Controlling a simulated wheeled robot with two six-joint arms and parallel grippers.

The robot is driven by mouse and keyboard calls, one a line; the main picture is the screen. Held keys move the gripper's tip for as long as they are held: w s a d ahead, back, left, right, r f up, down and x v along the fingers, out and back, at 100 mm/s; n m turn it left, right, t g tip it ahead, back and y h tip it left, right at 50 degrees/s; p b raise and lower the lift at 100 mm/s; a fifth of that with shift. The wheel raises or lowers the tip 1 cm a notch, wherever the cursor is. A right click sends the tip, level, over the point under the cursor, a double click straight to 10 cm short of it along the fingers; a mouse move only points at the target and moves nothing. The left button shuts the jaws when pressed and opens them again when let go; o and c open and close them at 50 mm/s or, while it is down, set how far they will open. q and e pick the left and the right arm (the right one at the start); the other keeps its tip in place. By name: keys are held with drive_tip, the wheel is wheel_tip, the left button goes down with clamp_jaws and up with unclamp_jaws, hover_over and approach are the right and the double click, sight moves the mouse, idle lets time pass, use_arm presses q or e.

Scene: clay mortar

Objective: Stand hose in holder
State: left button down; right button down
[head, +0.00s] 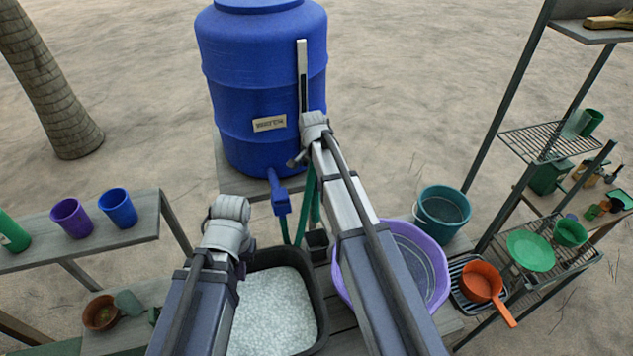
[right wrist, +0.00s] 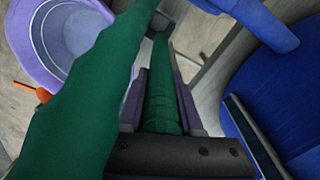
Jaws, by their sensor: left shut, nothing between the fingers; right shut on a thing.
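The green hose (head: 314,198) hangs below the blue tap (head: 280,197) of the water barrel, partly hidden behind my right arm. In the right wrist view my right gripper (right wrist: 160,80) is shut on the hose (right wrist: 75,115); one length lies between the fingers and a thicker length passes beside them. A small dark box (head: 317,240), seemingly the holder, stands by the hose's lower part. A dark block shows beyond the hose's far end in the right wrist view (right wrist: 164,22); I cannot tell whether the end is inside it. My left gripper (head: 241,264) is shut and empty above the black tub, mostly hidden by its wrist.
The black tub (head: 318,318) holds pale granular material. A purple basin (head: 436,262) stands partly behind my right arm, with a teal bucket (head: 443,212) beyond. The blue barrel (head: 262,75) rises behind. Cups stand on the left bench (head: 140,237); shelves with dishes stand right.

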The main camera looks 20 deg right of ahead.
sight(318, 197)
drive_tip(key=f+b, duration=0.1)
drive_tip(key=f, duration=0.1)
drive_tip(key=f+b, duration=0.4)
drive_tip(key=shift+s+d, duration=0.2)
drive_tip(key=shift+d, duration=0.05)
drive_tip(key=shift+f+b, duration=0.2)
drive_tip(key=shift+b, duration=0.25)
